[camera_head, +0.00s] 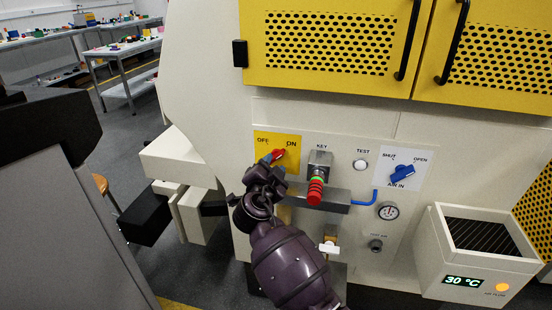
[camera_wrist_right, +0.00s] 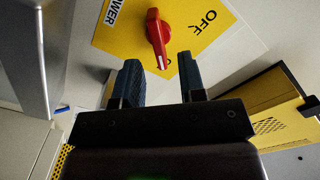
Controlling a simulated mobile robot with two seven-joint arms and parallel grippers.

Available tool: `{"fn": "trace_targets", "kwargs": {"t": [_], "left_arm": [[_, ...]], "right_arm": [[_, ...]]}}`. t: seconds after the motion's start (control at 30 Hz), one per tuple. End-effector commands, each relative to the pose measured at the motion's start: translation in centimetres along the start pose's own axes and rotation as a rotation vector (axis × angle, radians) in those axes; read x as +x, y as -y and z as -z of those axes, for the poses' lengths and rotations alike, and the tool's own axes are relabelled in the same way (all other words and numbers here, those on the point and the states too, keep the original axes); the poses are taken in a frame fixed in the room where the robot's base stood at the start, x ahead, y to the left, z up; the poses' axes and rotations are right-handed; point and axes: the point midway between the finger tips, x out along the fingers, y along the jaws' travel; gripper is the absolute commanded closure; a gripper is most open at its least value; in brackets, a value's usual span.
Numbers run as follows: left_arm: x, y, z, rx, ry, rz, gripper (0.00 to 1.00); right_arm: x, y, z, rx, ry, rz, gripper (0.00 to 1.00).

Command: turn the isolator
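The isolator is a red rotary handle (camera_head: 279,154) on a yellow plate (camera_head: 262,138) marked OFF at left and ON at right. In the right wrist view the red handle (camera_wrist_right: 157,36) has a white-marked end pointing down the picture, away from the OFF lettering and close to a partly hidden letter. My right gripper (camera_head: 266,167) is just at the lower left of the handle in the head view. In the right wrist view its two fingers (camera_wrist_right: 160,62) are apart, either side of the handle's white end, with gaps; contact is not visible. My left gripper is not seen.
Right of the plate are a key switch (camera_head: 320,165) with a red-and-green grip below, a white test button (camera_head: 360,165) and a blue air valve handle (camera_head: 402,173). Yellow doors (camera_head: 330,45) hang above. A heater box (camera_head: 475,255) stands at lower right.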

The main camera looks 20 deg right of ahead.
Motion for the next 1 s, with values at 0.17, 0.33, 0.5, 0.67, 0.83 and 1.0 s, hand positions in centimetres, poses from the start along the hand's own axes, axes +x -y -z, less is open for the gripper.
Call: {"fn": "trace_targets", "kwargs": {"t": [0.17, 0.33, 0.5, 0.67, 0.83, 1.0], "left_arm": [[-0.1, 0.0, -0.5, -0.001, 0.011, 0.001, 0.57], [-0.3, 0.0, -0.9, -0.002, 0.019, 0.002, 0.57], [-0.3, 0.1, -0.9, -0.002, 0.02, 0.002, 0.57], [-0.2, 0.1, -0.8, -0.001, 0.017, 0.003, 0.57], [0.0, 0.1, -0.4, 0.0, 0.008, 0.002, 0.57], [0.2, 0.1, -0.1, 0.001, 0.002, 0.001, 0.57]], "right_arm": [[2.6, -0.1, 0.0, -0.002, -0.001, -0.001, 0.63], [4.0, -0.1, 0.0, -0.001, 0.0, -0.001, 0.63], [4.4, -0.1, 0.0, -0.001, 0.001, -0.001, 0.63], [4.3, -0.1, 0.0, 0.0, 0.001, -0.001, 0.63], [4.3, -0.1, 0.0, 0.0, 0.001, -0.001, 0.83], [4.3, -0.1, 0.0, 0.0, 0.001, -0.001, 1.0]]}}
